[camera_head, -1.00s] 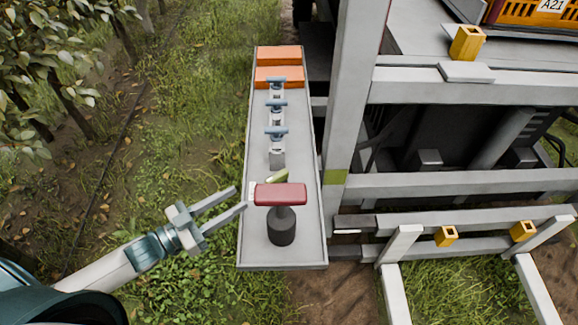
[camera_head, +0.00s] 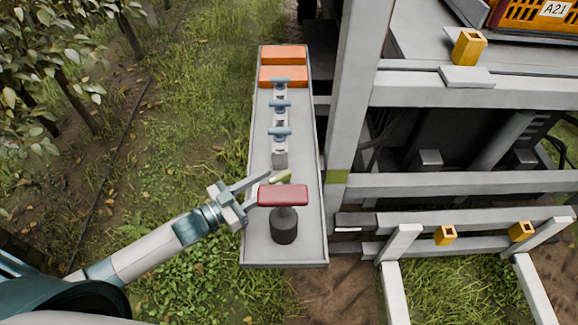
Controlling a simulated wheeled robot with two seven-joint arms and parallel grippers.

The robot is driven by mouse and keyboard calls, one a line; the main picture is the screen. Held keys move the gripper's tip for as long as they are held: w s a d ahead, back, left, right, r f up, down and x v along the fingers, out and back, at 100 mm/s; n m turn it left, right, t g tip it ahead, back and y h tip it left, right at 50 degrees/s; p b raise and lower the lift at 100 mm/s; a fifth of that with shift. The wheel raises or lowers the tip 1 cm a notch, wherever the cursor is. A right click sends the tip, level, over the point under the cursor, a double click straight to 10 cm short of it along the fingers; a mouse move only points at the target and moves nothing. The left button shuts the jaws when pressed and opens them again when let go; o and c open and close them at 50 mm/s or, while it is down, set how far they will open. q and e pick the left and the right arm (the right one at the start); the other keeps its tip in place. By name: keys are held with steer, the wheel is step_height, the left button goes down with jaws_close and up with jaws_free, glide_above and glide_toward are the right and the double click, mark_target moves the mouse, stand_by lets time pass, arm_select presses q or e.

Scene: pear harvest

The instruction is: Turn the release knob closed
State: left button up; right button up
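The release knob has a dark red bar handle (camera_head: 284,195) on a black round base (camera_head: 284,227). It stands on the near half of the long grey panel (camera_head: 258,246), with the bar lying crosswise, left to right. My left gripper (camera_head: 262,188) is open at the left end of the red bar. One finger reaches past the bar's far side and the other tip is close to its left end. I cannot tell whether either finger touches it. A pale green mark (camera_head: 281,177) shows just behind the bar. My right gripper is out of view.
Several blue-grey levers (camera_head: 280,105) and two orange blocks (camera_head: 283,75) lie farther along the panel. A grey metal frame (camera_head: 350,120) with yellow sockets (camera_head: 446,235) stands to the right. Grass and trees are on the left.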

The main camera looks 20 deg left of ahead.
mark_target(289, 170)
arm_select(q)
steer(key=p+x, duration=0.1)
steer(key=x, duration=0.6)
steer(key=shift+w+d+p, duration=0.2)
steer(key=shift+p, duration=0.15)
steer(key=shift+c, duration=0.3)
jaws_close()
